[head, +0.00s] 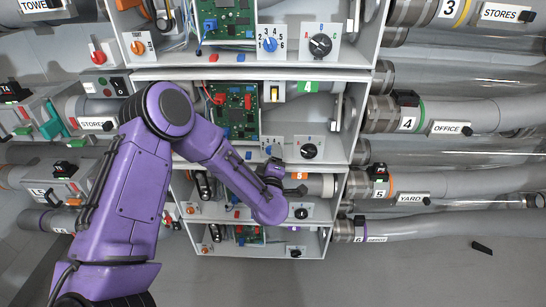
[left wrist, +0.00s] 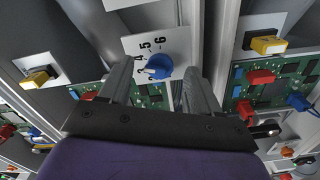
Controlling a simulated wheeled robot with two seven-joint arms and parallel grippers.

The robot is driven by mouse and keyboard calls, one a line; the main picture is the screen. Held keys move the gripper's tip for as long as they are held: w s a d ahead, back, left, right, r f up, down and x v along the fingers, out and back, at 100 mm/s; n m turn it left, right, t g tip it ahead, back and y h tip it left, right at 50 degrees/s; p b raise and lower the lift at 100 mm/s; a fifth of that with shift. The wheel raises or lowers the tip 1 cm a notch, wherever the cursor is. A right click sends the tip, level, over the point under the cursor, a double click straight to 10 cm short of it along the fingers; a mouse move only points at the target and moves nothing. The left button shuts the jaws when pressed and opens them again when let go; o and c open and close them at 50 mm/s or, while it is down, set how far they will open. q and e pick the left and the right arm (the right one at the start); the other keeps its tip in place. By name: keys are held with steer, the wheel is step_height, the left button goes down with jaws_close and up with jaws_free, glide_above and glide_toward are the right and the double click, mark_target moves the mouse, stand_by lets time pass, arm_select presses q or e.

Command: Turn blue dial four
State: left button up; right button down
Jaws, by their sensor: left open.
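A blue dial (left wrist: 158,66) with a white pointer sits on a pale plate printed with black numbers in the left wrist view; 4, 5 and 6 show around it. In the head view a blue dial (head: 269,151) shows in the bay with the green 4 label (head: 308,86), just above my gripper. My left gripper (head: 284,184) is open; in the left wrist view its fingers (left wrist: 157,72) stand on either side of the blue dial with gaps. I cannot tell how far the tips are from the plate. My right gripper is not in view.
Another blue dial (head: 270,44) sits in the bay above, beside a large black dial (head: 320,46). A black dial (head: 309,150) is right of the lower blue dial. Green circuit boards (head: 236,108) and bay shelf edges lie close. Grey tubes (head: 480,115) run off right.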

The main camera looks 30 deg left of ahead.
arm_select(q)
steer(key=b+v, duration=0.1)
steer(key=v, duration=0.8)
